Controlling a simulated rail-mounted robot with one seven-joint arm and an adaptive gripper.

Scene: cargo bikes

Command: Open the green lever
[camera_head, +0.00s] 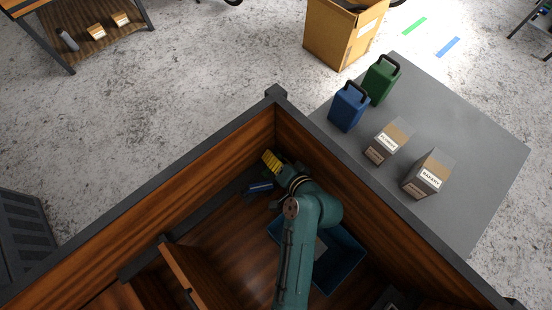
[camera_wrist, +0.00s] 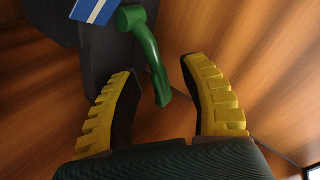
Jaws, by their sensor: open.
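The green lever (camera_wrist: 150,50) shows in the wrist view, a curved handle with a round hub at its upper end. It is mounted by a dark grey bracket (camera_wrist: 100,50) bearing a blue and white label. My gripper (camera_wrist: 163,92) is open, with its yellow ridged fingers on either side of the lever's lower end. No contact with the lever shows. In the head view my gripper (camera_head: 271,160) is low in the inner corner of the wooden box, and the lever cannot be made out there.
Wooden walls (camera_head: 190,195) with dark rims enclose my arm. A dark blue object (camera_head: 260,187) lies near my gripper, and a blue bin (camera_head: 345,262) is under my arm. A grey table (camera_head: 460,145) outside holds a blue can, a green can and two labelled boxes.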

